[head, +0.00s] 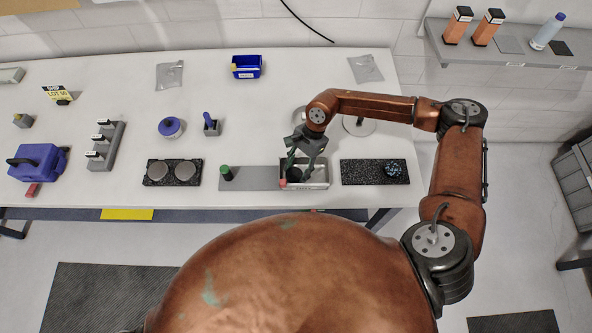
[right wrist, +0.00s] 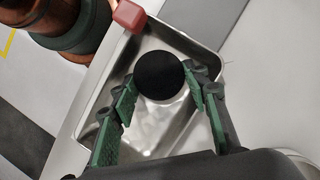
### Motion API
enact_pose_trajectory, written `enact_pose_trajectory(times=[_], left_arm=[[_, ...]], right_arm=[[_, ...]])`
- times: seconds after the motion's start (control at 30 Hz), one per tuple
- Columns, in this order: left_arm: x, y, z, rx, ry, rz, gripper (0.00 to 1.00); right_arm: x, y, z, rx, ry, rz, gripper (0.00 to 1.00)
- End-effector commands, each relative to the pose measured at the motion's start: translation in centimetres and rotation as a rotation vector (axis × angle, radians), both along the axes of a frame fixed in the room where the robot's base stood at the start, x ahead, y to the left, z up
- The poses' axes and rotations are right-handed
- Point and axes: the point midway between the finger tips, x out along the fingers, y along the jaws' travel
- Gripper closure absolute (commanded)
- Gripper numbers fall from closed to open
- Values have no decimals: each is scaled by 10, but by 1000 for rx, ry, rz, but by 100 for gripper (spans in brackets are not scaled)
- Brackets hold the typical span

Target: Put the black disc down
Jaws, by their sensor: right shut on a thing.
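The black disc (right wrist: 160,74) sits between the green fingertips of my right gripper (right wrist: 162,88) in the right wrist view. The gripper is shut on it, over a shiny metal tray (right wrist: 205,52). In the head view my right gripper (head: 305,160) reaches down at the metal tray (head: 318,186), and the disc (head: 294,175) shows as a dark shape by the fingers. I cannot tell whether the disc touches the tray floor. A red block (right wrist: 129,15) is at the tray's corner. My left gripper is not in view.
A grey mat (head: 250,178) with a green-topped dark cylinder (head: 226,173) lies left of the tray. A black speckled pad (head: 356,173) with a bluish round piece (head: 392,170) lies right. Another speckled pad (head: 172,183) holds two grey discs. The table behind is partly clear.

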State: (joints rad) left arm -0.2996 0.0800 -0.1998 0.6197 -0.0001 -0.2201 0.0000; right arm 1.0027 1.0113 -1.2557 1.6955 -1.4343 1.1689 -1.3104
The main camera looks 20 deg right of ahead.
Motion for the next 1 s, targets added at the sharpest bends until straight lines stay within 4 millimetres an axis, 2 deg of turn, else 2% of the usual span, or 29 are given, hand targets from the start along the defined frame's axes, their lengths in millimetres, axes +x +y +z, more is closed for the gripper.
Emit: enact_pose_trajectory(times=[0.03, 0.13, 0.17, 0.23, 0.67, 0.83, 1.0], left_arm=[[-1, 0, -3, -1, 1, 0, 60], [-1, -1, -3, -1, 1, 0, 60], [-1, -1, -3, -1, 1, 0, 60], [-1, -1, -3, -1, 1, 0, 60], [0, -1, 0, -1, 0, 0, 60], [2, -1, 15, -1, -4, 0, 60], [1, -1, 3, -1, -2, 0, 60]], right_arm=[[-1, -1, -9, -5, 1, -1, 100], [-2, -2, -9, -7, 1, 0, 100], [-2, -2, -10, -7, 2, 0, 56], [-2, -2, -11, -8, 3, 0, 52], [-3, -2, -10, -9, 7, -1, 50], [-2, -3, 7, -10, 4, -2, 50], [7, -17, 40, -7, 0, -5, 50]])
